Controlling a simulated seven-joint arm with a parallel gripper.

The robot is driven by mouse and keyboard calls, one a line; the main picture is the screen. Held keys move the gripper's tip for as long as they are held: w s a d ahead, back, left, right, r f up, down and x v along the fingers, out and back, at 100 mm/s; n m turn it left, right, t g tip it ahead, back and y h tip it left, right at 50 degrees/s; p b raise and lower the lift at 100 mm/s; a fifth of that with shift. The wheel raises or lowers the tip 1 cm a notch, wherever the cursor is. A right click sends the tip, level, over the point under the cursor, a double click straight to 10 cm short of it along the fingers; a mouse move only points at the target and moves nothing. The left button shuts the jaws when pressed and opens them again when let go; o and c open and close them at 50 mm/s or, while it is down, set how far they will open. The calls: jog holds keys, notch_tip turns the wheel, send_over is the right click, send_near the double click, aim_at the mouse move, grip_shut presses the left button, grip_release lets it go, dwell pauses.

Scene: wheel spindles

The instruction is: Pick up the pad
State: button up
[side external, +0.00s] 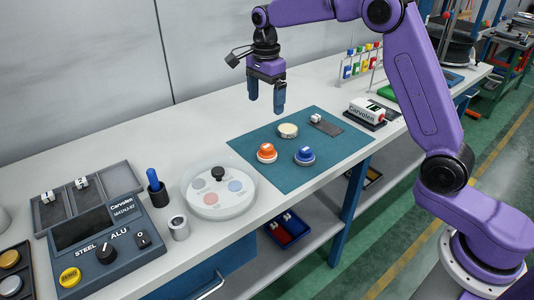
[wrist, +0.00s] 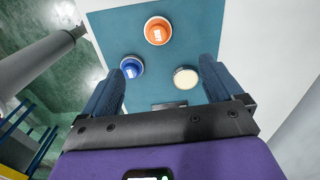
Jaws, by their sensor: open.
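A cream round disc (side external: 288,130), which looks like the pad, lies on the teal mat (side external: 240,141). The wrist view shows the disc (wrist: 186,78) between the finger lines, nearer the right finger. My gripper (side external: 266,98) is open, empty and pointing down, above the bench and apart from the disc. Its fingers also show in the wrist view (wrist: 162,75).
A dark flat plate (side external: 328,128) with a white tag lies beside the cream disc. A white round tray (side external: 218,190), a blue-handled tool in a cup (side external: 154,187) and a control box (side external: 99,241) stand left. A labelled white block (side external: 367,110) stands right. The bench behind the mat is clear.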

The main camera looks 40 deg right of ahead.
send_over(267, 146)
notch_tip(267, 146, down, 10)
jog(key=shift+w+f, duration=0.1)
jog(key=shift+f, duration=2.9)
jog(key=shift+s, duration=0.2)
jog(key=c, duration=1.1)
